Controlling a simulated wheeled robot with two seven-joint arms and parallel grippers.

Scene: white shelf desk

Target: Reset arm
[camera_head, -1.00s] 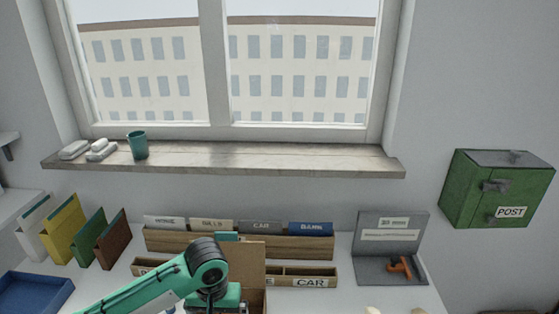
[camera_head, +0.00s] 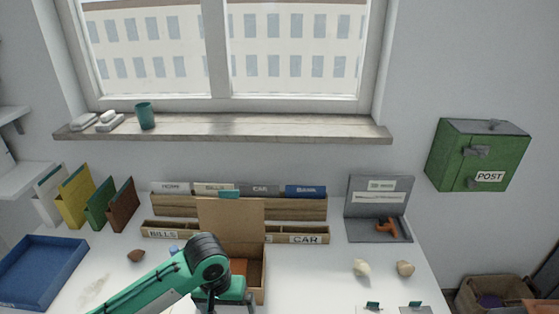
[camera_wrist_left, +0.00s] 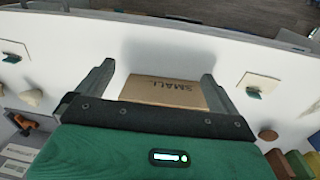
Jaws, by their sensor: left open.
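My left arm (camera_head: 208,262) comes in from the left over the desk, its wrist in front of an open cardboard box (camera_head: 231,220). The fingertips are hidden in the head view. In the left wrist view, my left gripper (camera_wrist_left: 158,76) is open, its two dark fingers apart with nothing held between them. A brown cardboard panel marked SMALL (camera_wrist_left: 162,91) shows beyond and between the fingers. I cannot tell whether they touch it. My right gripper is not in view.
A wooden letter rack (camera_head: 290,205) stands behind the box. A blue tray (camera_head: 40,270) and coloured folders (camera_head: 98,203) are at left. A grey stand (camera_head: 378,190) with an orange-handled tool is at right. A green post box (camera_head: 478,155) hangs on the wall. The right desk has bare patches.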

